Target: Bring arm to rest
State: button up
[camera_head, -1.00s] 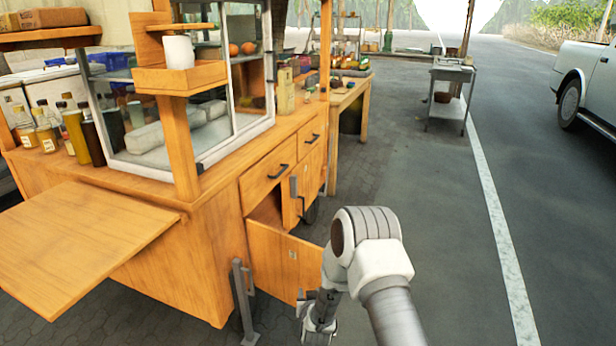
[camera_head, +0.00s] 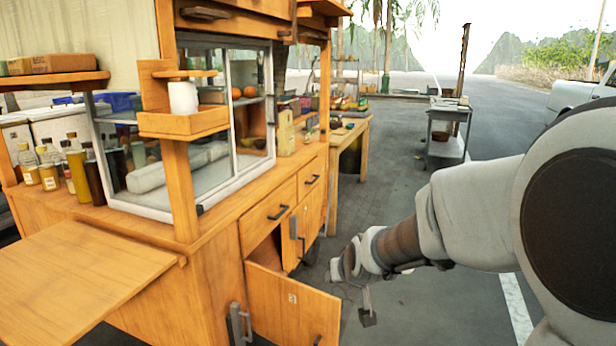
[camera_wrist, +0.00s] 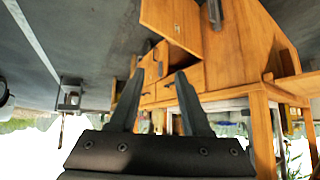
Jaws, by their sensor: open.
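My arm reaches in from the right of the head view, its large pale links (camera_head: 470,215) close to the camera. Its far end hangs over the pavement, right of the wooden food cart (camera_head: 215,290). In the wrist view, which is upside down, my gripper (camera_wrist: 158,80) has its two dark fingers apart, with nothing between them. The fingers point toward the cart's cabinet front, apart from it. The cart's lower cabinet door (camera_head: 285,308) stands open; it also shows in the wrist view (camera_wrist: 172,20). In the head view the fingers are hard to make out.
A fold-out wooden shelf (camera_head: 75,280) juts out at the cart's front left. Bottles (camera_head: 80,175) stand on the cart beside its glass case (camera_head: 235,165). A grey metal table (camera_head: 447,150) stands farther back. Open pavement (camera_head: 385,195) lies between the cart and my arm.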

jog(key=s+d+r+m+g+h, duration=0.1)
jog(key=s+d+r, duration=0.3)
jog(key=s, duration=0.9)
jog(key=s+d+r+g, duration=0.2)
jog(key=s+d+r, duration=0.15)
jog(key=s, duration=1.05)
notch_tip(320, 180, up, 20)
jog(key=p, duration=2)
jog(key=shift+s+a+r, duration=0.2)
jog(key=shift+s, duration=0.05)
